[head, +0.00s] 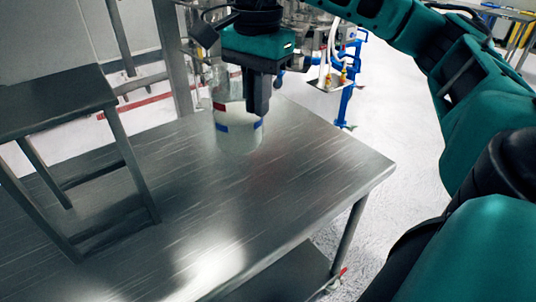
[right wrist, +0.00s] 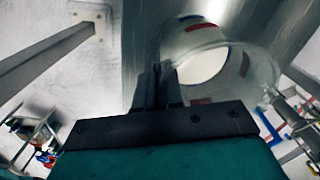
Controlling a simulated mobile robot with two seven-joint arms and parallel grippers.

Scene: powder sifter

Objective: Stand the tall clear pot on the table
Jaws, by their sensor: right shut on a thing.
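The tall clear pot (head: 236,136) has blue and red marks on its wall and a whitish lower part. It is upright or nearly so, over the far part of the metal table (head: 310,165). I cannot tell whether its base touches the top. My right gripper (head: 258,106) comes from above and is shut on the pot's wall at the rim. In the right wrist view the fingers (right wrist: 160,85) are close together at the left edge of the pot (right wrist: 205,68), whose round opening faces the camera. My left gripper is not in view.
A metal stool-like stand (head: 55,108) occupies the left of the table. The table's right and front parts are clear. Beyond the far edge stand a metal post (head: 172,55) and a blue-framed apparatus (head: 350,90).

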